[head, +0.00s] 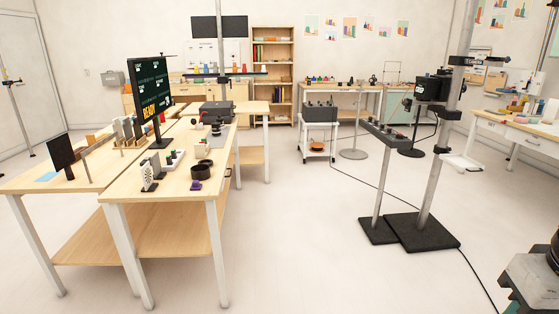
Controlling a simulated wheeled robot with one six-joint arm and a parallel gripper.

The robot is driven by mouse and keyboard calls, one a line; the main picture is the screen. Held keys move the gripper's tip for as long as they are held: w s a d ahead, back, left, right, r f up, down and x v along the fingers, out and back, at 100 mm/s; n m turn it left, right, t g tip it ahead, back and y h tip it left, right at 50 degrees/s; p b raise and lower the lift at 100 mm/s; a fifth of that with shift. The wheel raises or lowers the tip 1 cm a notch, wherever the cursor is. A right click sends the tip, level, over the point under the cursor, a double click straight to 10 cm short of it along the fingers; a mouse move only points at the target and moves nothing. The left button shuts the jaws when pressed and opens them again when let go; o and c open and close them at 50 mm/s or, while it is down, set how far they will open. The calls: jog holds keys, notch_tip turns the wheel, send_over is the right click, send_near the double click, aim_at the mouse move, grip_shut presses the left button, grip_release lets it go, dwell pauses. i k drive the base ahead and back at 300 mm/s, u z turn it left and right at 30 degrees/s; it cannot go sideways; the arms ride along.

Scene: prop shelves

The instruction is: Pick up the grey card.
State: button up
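I cannot make out the grey card for certain in the head view. My gripper's fingers are not in view. A grey and black mechanical part shows at the lower right edge, cut off by the frame, and I cannot tell which part it is.
A dark monitor (152,90) and several small props stand on the left tables. A tall stand on black floor plates (420,232) rises at the right, with a cable on the floor. A white cart (318,140) stands further back. The central floor is clear.

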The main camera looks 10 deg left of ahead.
aim_at(158, 175)
jog(key=u, duration=0.15)
jog(key=i, duration=2)
jog(key=u, duration=0.95)
jog(key=i, duration=1.35)
jog(key=u, duration=0.55)
